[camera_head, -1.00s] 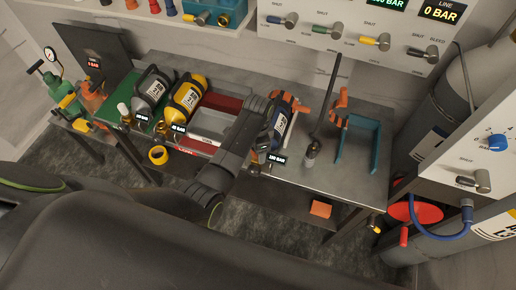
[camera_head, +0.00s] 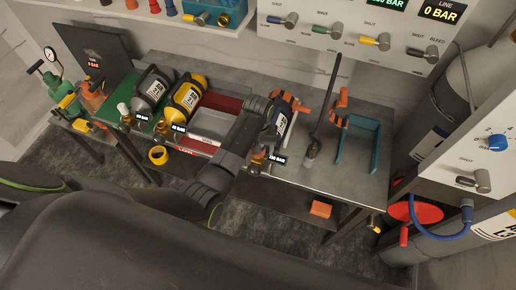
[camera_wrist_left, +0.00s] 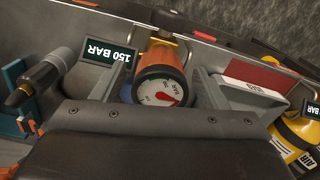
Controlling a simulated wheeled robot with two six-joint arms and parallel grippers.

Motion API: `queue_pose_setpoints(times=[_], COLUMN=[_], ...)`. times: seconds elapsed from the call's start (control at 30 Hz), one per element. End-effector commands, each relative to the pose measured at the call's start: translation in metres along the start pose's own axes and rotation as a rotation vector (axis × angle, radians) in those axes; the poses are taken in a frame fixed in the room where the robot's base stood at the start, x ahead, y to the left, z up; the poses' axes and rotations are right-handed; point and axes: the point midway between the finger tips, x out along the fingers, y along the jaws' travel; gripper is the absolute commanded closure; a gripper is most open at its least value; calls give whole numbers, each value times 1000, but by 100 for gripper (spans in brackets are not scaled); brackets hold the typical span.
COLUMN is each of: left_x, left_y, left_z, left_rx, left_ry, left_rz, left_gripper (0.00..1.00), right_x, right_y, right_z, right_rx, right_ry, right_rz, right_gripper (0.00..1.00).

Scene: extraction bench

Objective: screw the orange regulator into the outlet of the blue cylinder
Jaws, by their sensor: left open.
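The blue cylinder (camera_head: 281,121) lies on the bench right of centre, partly covered by my left arm. A tag reading 150 BAR (camera_wrist_left: 101,54) hangs by it. The orange regulator (camera_wrist_left: 160,57) shows in the left wrist view, its round gauge facing me. A brass and dark part lies beyond it; whether its thread is engaged in the outlet cannot be seen. My left gripper (camera_wrist_left: 164,92) is open, with its fingers on either side of the regulator. My right gripper is not in view.
A yellow cylinder (camera_head: 185,104) and a grey cylinder (camera_head: 150,91) lie to the left. A dark upright rod tool (camera_head: 318,125) and a teal bracket (camera_head: 371,145) stand to the right. A panel with valves (camera_head: 350,35) is behind. Bare bench shows around the rod's base.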

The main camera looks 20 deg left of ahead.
Motion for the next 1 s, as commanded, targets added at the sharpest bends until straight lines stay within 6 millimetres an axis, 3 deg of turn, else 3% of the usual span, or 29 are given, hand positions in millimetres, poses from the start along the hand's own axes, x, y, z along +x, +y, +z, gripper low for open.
queue_pose_setpoints(times=[0.63, 1.0], left_x=[0, 0], left_y=[0, 0], left_z=[0, 0], left_rx=[-725, -829], left_ry=[0, 0], left_rz=[0, 0], left_gripper=[33, 33], right_x=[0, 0], right_y=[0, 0], right_z=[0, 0], right_rx=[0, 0], right_ry=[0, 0], right_rz=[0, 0], right_gripper=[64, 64])
